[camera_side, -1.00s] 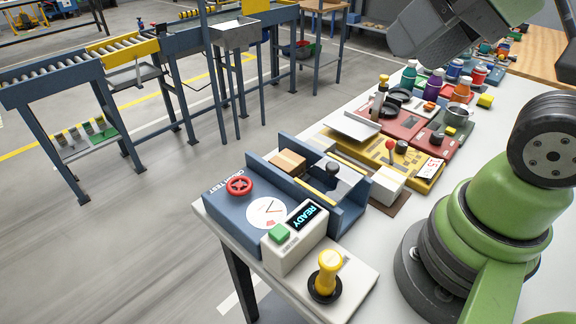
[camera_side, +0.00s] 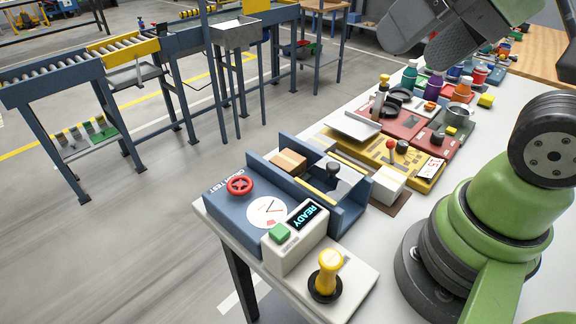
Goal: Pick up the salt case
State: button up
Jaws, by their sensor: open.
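No object is clearly marked as the salt case. A white, box-like block (camera_side: 384,184) lies on a brown patch behind the blue test fixture, and I cannot tell whether it is the case. A small tan box (camera_side: 289,161) sits in the blue fixture (camera_side: 352,217). My gripper (camera_side: 402,28) shows as a dark grey body at the top edge, high above the far part of the table. It is open. Its fingertips are not clear, and nothing shows held in it.
A control box with a green button (camera_side: 279,233) and a yellow knob (camera_side: 328,270) stand at the near end. A yellow panel (camera_side: 427,181), red panels (camera_side: 402,122) and several coloured bottles crowd the far table. The white tabletop is clear at right, beside my base.

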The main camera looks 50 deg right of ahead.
jog(key=w+f+n+g+h, duration=0.1)
jog(key=w+f+n+g, duration=0.5)
jog(key=w+n, duration=0.8)
jog(key=w+f+n, duration=0.1)
jog(key=f+n, duration=0.1)
jog(key=f, duration=0.1)
jog(key=w+f+n, duration=0.2)
jog(key=f+n, duration=0.1)
jog(key=f, duration=0.1)
jog(key=w+f+n+g+h, duration=0.1)
jog(key=f+n, duration=0.2)
jog(key=f, duration=0.1)
jog(key=shift+w, duration=0.2)
send_over(287, 159)
jog(key=f, duration=0.4)
jog(key=shift+s+a+f, duration=0.2)
jog(key=shift+s+f, duration=0.05)
jog(key=shift+s, duration=0.15)
jog(key=shift+w+d+f, duration=0.1)
jog(key=shift+w+f, duration=0.1)
jog(key=shift+f, duration=1.3)
jog(key=shift+w+d+f, duration=0.1)
jog(key=shift+w+f, duration=0.05)
jog(key=shift+f, duration=1.3)
jog(key=c, duration=1.1)
jog(key=shift+o, duration=0.2)
